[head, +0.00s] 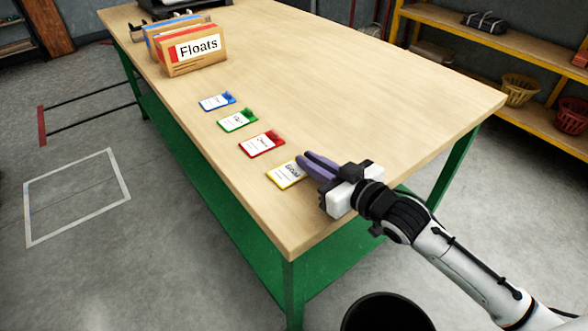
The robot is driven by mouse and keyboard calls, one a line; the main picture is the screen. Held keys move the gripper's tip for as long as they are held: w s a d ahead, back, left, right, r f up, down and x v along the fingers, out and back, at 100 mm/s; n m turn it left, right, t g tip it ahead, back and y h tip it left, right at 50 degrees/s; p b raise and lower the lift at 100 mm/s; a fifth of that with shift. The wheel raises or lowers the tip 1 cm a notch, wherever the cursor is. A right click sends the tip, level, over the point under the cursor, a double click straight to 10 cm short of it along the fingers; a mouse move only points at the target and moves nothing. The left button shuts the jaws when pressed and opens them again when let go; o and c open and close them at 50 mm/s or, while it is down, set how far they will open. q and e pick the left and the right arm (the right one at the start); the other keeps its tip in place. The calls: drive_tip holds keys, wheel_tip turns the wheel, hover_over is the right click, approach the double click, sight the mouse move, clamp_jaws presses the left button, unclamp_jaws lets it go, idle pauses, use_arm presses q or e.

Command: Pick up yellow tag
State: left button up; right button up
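The yellow tag (284,175) lies on the wooden table near its front left edge, with a white label and dark writing. My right gripper (304,163) reaches in from the right, and its purple fingertips are over the tag's right end, hiding part of it. The two fingers lie close together in this view; I cannot tell whether there is a gap between them or whether they touch the tag. My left gripper is not in view.
A red tag (262,144), a green tag (237,121) and a blue tag (217,102) lie in a row behind the yellow one. A box labelled Floats (197,54) stands farther back. The table's (370,95) right side is clear.

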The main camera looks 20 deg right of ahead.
clamp_jaws()
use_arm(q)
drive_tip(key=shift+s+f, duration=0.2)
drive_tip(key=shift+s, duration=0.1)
